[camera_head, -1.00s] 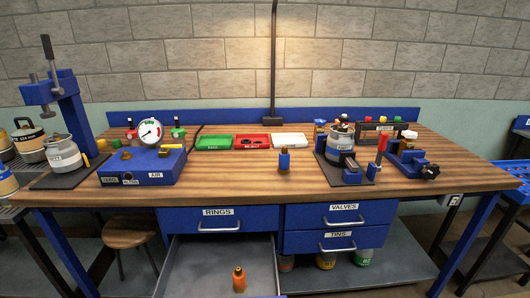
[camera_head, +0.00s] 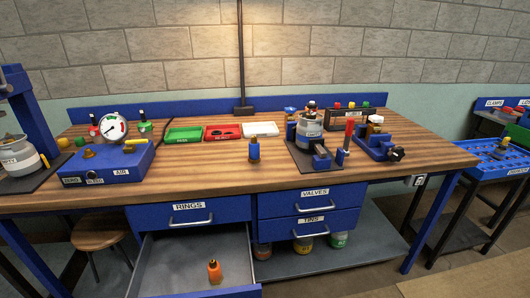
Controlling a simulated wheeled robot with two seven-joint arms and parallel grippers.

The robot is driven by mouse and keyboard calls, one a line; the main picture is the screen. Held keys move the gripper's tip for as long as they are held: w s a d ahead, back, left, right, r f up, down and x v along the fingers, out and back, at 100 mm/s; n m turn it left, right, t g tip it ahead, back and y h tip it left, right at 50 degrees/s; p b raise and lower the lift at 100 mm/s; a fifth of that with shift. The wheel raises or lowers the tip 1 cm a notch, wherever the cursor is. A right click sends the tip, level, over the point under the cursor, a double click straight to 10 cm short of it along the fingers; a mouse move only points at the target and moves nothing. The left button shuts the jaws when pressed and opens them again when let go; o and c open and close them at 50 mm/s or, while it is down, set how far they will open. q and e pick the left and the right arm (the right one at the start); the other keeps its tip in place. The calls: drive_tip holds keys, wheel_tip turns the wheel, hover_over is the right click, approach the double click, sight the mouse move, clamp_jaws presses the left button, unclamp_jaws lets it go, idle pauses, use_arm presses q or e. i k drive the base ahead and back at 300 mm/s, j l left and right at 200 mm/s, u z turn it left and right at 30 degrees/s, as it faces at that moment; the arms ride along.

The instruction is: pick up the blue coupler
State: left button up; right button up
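A small upright blue piece with a brass top, which looks like the blue coupler (camera_head: 254,151), stands alone on the wooden bench top (camera_head: 215,172), near the middle and in front of the trays. Neither of my grippers is in view.
A blue gauge box (camera_head: 107,164) stands on the left of the bench, a clamp fixture with a canister (camera_head: 309,131) on the right. Green (camera_head: 184,135), red (camera_head: 222,132) and white (camera_head: 261,129) trays lie behind. A stool (camera_head: 100,233) stands below.

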sight(254, 157)
drive_tip(key=i+l, duration=0.15)
drive_tip(key=l, duration=0.2)
drive_tip(key=i+l+u, duration=0.1)
drive_tip(key=i+l, duration=0.25)
drive_tip(key=l, duration=0.3)
drive_tip(key=i+l+u, duration=0.1)
drive_tip(key=l, duration=0.25)
drive_tip(key=i+l, duration=0.15)
drive_tip(key=l, duration=0.25)
drive_tip(key=i+l+u, duration=0.1)
drive_tip(key=l, duration=0.25)
drive_tip(key=i+l, duration=0.2)
drive_tip(key=l, duration=0.15)
